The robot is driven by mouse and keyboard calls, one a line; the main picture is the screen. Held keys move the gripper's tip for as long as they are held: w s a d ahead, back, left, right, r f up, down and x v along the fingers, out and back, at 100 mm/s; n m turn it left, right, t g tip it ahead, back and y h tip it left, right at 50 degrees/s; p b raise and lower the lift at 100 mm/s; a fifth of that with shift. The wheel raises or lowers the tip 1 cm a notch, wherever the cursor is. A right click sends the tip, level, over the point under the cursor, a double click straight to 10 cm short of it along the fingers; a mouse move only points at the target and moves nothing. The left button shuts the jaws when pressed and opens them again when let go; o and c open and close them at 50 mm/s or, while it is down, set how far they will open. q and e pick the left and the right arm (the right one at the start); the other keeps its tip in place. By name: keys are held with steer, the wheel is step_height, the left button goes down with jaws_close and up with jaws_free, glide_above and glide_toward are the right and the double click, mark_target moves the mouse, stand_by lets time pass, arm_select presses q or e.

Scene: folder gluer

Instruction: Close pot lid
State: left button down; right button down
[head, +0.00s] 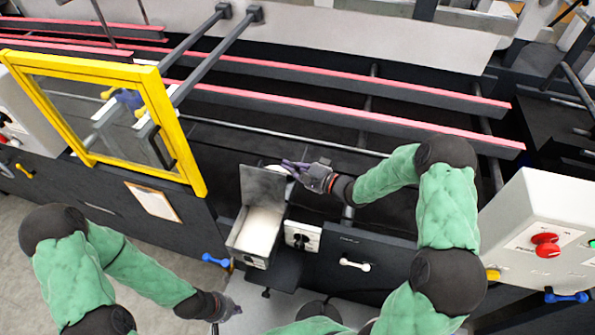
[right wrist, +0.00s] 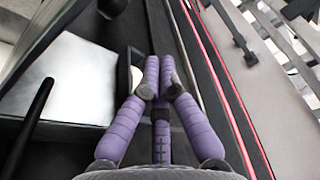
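The glue pot (head: 253,230) is a metal box on the front of the machine, with pale contents showing inside. Its grey lid (head: 263,186) stands open, roughly upright at the back of the pot. My right gripper (head: 289,167) is just behind and right of the lid's upper edge. In the right wrist view its purple fingers (right wrist: 159,85) are drawn together with nothing seen between them, and the lid's shiny plate (right wrist: 75,75) lies to their left. Contact with the lid cannot be told. My left gripper (head: 229,309) is low, in front of the machine; its fingers are too small to judge.
A yellow-framed guard (head: 185,150) stands open at the left. Red-topped rails (head: 350,83) run across behind the pot. A control box with a red button (head: 545,245) is at the right. A small white panel (head: 302,236) adjoins the pot. A white handle (head: 354,264) is farther right.

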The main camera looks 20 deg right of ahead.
mark_target(265, 186)
steer(key=b+x, duration=0.1)
steer(key=x, duration=0.4)
steer(key=shift+s, duration=0.15)
arm_select(q)
steer(key=shift+f, duration=0.85)
arm_select(e)
steer(key=s, duration=0.1)
steer(key=s+a, duration=0.1)
steer(key=s+r, duration=0.1)
steer(key=shift+s+a, duration=0.2)
steer(key=shift+a, duration=0.15)
steer(key=shift+r, duration=0.1)
